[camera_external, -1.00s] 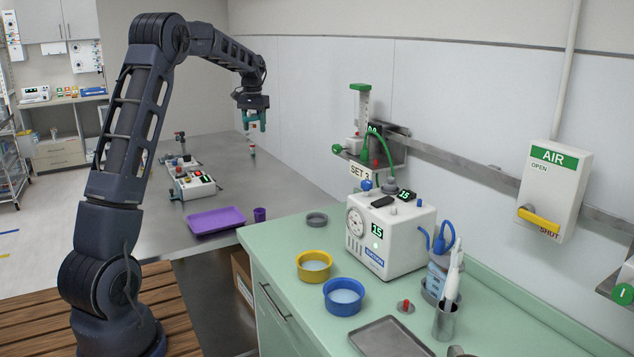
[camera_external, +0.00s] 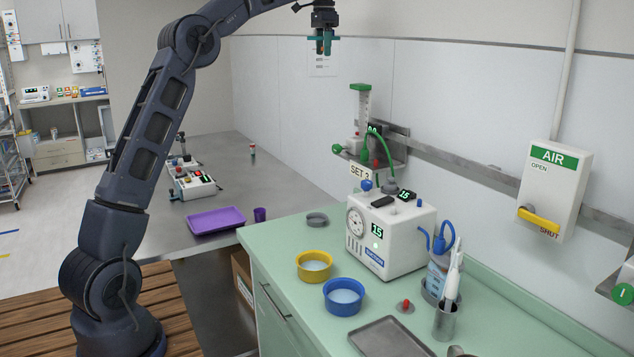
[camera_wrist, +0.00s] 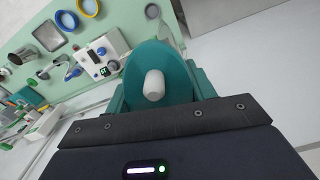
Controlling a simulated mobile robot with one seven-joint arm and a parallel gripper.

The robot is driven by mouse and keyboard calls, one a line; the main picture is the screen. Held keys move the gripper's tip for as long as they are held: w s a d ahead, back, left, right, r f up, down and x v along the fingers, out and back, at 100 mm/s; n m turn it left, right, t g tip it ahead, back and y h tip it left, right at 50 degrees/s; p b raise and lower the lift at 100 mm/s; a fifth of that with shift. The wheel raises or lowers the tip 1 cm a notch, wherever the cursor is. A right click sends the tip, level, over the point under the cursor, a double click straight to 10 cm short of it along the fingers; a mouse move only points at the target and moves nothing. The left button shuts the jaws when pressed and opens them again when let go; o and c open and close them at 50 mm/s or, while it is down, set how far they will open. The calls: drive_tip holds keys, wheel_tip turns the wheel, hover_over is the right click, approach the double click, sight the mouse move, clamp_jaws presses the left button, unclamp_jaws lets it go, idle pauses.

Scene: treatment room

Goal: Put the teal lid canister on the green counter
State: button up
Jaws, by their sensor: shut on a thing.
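My gripper (camera_external: 323,47) is high up, above and behind the counter in the external view. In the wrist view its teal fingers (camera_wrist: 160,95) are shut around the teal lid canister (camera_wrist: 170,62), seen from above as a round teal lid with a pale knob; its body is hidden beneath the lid. In the external view only a small brownish bit shows between the fingers. The green counter (camera_external: 285,240) stands in front at lower right, well below the gripper, and shows at upper left in the wrist view (camera_wrist: 45,37).
The metal table (camera_external: 225,160) holds a purple tray (camera_external: 216,221), a purple cup (camera_external: 259,214) and a small red-topped item (camera_external: 252,151).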

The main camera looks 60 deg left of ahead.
drive_tip(key=w+d+m, duration=0.4)
drive_tip(key=d+m, duration=0.2)
drive_tip(key=d, duration=1)
drive_tip(key=w+d+m, duration=0.4)
drive_tip(key=d+m, duration=0.2)
drive_tip(key=d, duration=1)
drive_tip(key=s+d+f+m, duration=0.2)
drive_tip(key=d+f+m, duration=0.15)
drive_tip(key=d, duration=0.85)
drive_tip(key=s+d+f+m, duration=0.15)
drive_tip(key=d+m, duration=0.35)
drive_tip(key=d, duration=0.7)
drive_tip(key=s+d+f+m, duration=0.25)
drive_tip(key=d+m, duration=0.25)
drive_tip(key=d, duration=0.6)
drive_tip(key=s+d+f+m, duration=0.1)
drive_tip(key=d+f+m, duration=0.5)
drive_tip(key=d+f, duration=0.65)
drive_tip(key=shift+m, duration=0.65)
drive_tip(key=shift+s+a+f, duration=0.1)
drive_tip(key=shift+a+f, duration=0.05)
drive_tip(key=shift+f, duration=7.25)
drive_tip(key=shift+a+f, duration=0.1)
drive_tip(key=shift+f, duration=7.3)
